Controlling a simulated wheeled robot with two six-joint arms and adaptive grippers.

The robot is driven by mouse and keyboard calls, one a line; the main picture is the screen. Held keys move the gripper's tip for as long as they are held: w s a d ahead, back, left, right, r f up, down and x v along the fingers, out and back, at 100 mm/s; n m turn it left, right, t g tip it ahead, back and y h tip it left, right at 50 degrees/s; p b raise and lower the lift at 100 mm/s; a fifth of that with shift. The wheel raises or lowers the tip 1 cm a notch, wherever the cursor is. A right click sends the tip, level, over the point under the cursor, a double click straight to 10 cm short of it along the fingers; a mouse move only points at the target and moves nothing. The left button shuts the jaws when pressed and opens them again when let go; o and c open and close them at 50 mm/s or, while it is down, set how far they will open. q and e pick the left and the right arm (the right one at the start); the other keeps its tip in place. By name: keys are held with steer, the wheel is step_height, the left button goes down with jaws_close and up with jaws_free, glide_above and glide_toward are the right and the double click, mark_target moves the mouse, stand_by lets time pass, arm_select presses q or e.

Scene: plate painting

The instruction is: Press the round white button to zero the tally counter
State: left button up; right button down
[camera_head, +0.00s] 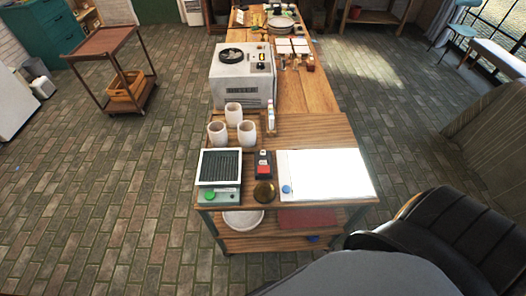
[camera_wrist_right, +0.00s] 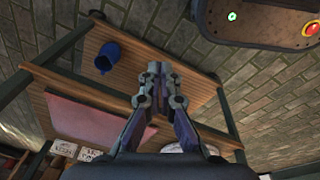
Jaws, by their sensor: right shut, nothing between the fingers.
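A small black and red device (camera_head: 263,164) stands on the near table between the ribbed tray unit and the bright white panel. It may be the tally counter, but it is too small to be sure, and I cannot make out a round white button. A grey machine (camera_head: 243,78) farther back has a black dial on top and a display-like strip in front. My right gripper (camera_wrist_right: 155,85) is shut and empty in the right wrist view, in front of the table's lower shelf and away from the tabletop. My left gripper is not in view.
The white panel (camera_head: 325,174) and the ribbed tray unit (camera_head: 220,166) flank a round bronze object (camera_head: 264,192). Several pale cups (camera_head: 234,113) stand behind.

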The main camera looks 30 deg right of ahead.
steer(key=w+r+p, duration=0.3)
steer(key=w+r, duration=0.9)
steer(key=r, duration=0.1)
step_height(320, 180, up, 26)
steer(key=m+t+y+p, duration=0.2)
steer(key=m+t+p, duration=0.2)
steer(key=t+p, duration=0.1)
glide_above(264, 153)
steer(key=s+a, duration=0.3)
steer(key=s, duration=0.7)
steer(key=shift+w, duration=0.2)
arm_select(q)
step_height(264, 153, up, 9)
arm_select(e)
steer(key=w+d+r+m+t, duration=0.2)
steer(key=w+r, duration=0.3)
steer(key=w, duration=0.4)
steer(key=shift+w+d+m+t, duration=0.3)
steer(key=shift+d+m, duration=0.25)
steer(key=shift+m, duration=0.15)
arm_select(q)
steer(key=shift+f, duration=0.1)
arm_select(e)
steer(key=shift+s+f, duration=0.1)
steer(key=shift+f, duration=0.05)
